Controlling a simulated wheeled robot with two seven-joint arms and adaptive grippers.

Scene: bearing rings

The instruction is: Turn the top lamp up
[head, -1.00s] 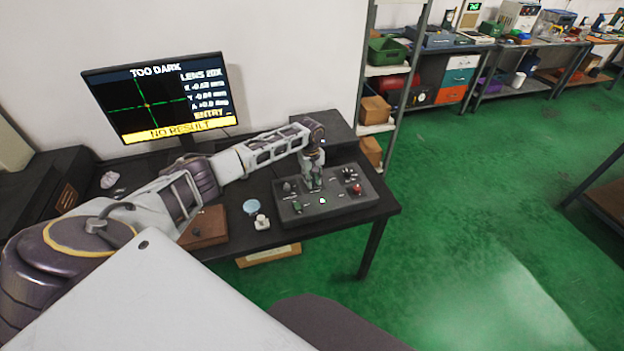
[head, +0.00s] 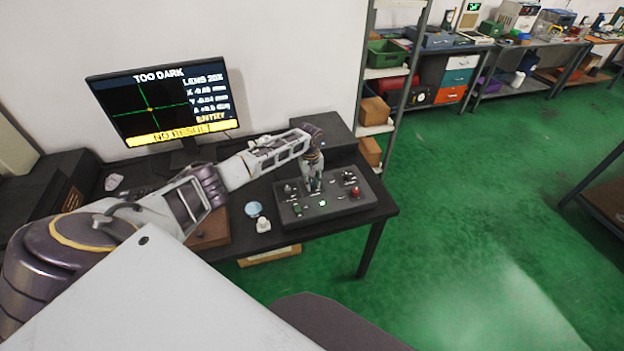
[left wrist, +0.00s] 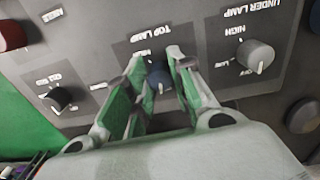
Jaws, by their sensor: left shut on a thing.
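The control box (head: 345,207) sits near the front right of the dark desk. My left gripper (head: 314,186) reaches down onto it from above. In the left wrist view the top lamp knob (left wrist: 158,80) is a small blue-grey knob under the words TOP LAMP. The fingers of my left gripper (left wrist: 158,66) stand on either side of it, shut on it. The fingers partly hide its scale marks, so its exact setting cannot be read. The monitor (head: 165,103) shows TOO DARK and NO RESULT. My right gripper is out of view.
The under lamp knob (left wrist: 257,56) is close beside the fingers. A red button (left wrist: 12,36) and a black knob (left wrist: 57,99) are on the same panel. A pale blue disc (head: 253,208) and a small white object (head: 263,225) lie left of the box.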

